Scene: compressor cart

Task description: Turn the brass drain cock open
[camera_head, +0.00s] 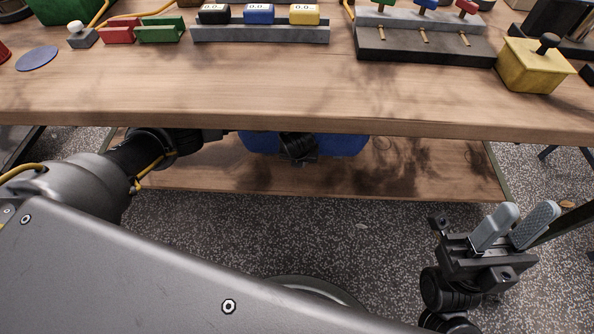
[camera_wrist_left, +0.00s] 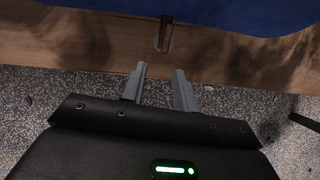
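The blue compressor tank (camera_head: 350,145) sits under the wooden top, mostly hidden by it in the head view. It also fills the top right of the left wrist view (camera_wrist_left: 240,14). A small brownish lever, which looks like the brass drain cock (camera_wrist_left: 166,33), shows beneath the tank, with a pale round part around its lower end. My left gripper (camera_wrist_left: 160,70) is open and empty, its fingers pointing towards the cock and apart from it. In the head view my left arm reaches under the top and its fingertips are hidden. My right gripper (camera_head: 516,213) is open and empty at the right.
The wooden top (camera_head: 270,95) overhangs the work area. It carries a rack of gauges (camera_head: 260,33), a grey valve block (camera_head: 425,45) and a yellow box (camera_head: 533,65). A lower wooden shelf (camera_head: 440,165) lies beneath. Speckled floor in front is open.

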